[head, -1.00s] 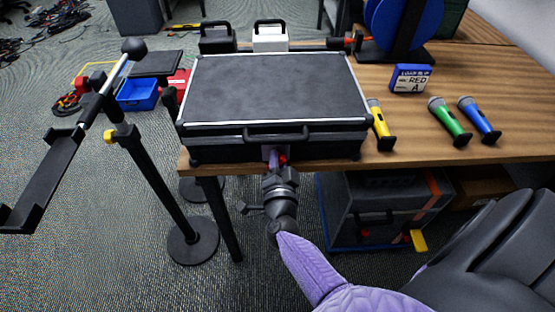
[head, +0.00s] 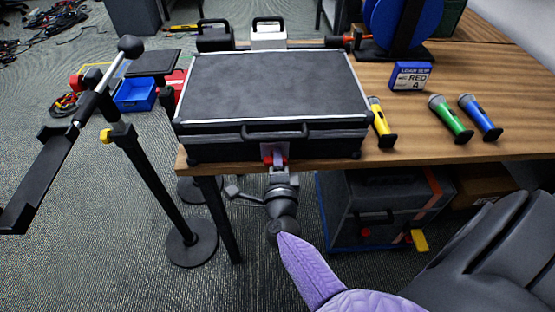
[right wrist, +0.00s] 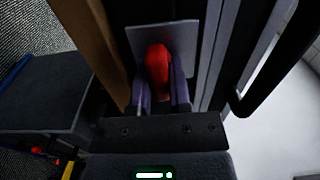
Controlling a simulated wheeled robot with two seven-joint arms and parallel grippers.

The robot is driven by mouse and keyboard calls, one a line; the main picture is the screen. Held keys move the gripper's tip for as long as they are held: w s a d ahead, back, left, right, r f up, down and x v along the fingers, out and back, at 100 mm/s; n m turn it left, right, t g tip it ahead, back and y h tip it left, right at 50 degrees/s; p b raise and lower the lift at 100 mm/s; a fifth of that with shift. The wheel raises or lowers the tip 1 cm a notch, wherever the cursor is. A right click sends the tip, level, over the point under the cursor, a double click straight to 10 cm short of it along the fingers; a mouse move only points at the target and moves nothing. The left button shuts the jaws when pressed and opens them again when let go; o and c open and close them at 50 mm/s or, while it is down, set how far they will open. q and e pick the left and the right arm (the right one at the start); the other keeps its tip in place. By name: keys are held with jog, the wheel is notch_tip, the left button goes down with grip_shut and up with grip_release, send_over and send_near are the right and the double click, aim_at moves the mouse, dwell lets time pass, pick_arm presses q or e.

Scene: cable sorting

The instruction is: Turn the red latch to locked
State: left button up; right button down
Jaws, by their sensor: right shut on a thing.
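A black flight case (head: 275,88) with silver edges stands shut at the table's left front, its handle (head: 276,131) facing me. The red latch (head: 268,155) sits on a pale plate on the case's front face, below the handle. In the right wrist view the red latch (right wrist: 158,62) stands between my right gripper's two fingers (right wrist: 160,100), with the plate (right wrist: 180,40) behind it. My right gripper (head: 275,165) is shut on the latch, and its fingers hide part of it in the head view. My left gripper is not in view.
Yellow (head: 381,122), green (head: 450,120) and blue (head: 480,117) microphones lie right of the case, near a blue box labelled RED (head: 411,76). A black stand (head: 150,185) is left of the table. Another case (head: 380,210) sits below.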

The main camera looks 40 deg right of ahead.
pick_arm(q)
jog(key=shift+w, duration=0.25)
pick_arm(e)
jog(key=shift+f, duration=0.1)
jog(key=c, duration=0.6)
grip_release()
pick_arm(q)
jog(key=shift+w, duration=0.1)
pick_arm(e)
jog(key=shift+o, duration=0.2)
